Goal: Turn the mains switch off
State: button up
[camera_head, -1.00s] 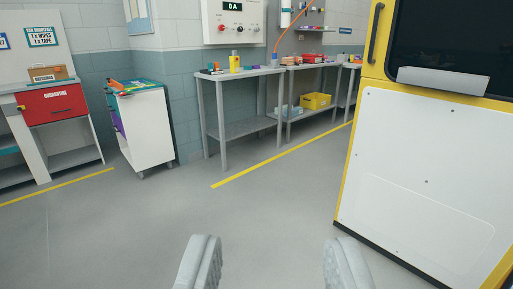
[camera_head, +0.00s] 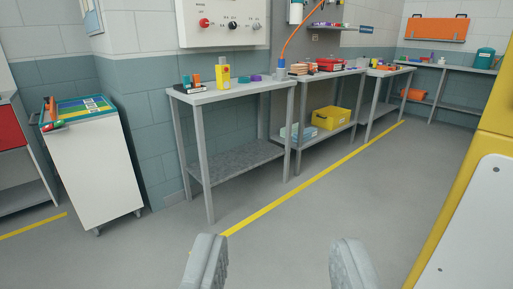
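A pale wall panel (camera_head: 220,37) hangs above the left grey bench, its top cut off by the picture edge. It carries a red knob (camera_head: 204,22), a black knob (camera_head: 232,25) and a grey knob (camera_head: 256,26) in a row. Which of them is the mains switch I cannot tell; the labels are too small to read. My gripper (camera_head: 279,268) is open and empty at the bottom of the view, its two grey fingers wide apart over the floor, well short of the bench and panel.
Grey benches (camera_head: 230,92) with small items line the wall below the panel. A white trolley (camera_head: 92,165) stands left of them. A yellow and white vehicle body (camera_head: 475,215) is close on the right. A yellow line (camera_head: 300,194) crosses the floor, which is clear ahead.

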aim_at(204, 22)
jog(key=i, duration=2.35)
jog(key=i+u, duration=0.15)
jog(key=i, duration=0.4)
jog(key=i+l+u, duration=0.2)
jog(key=i, duration=0.3)
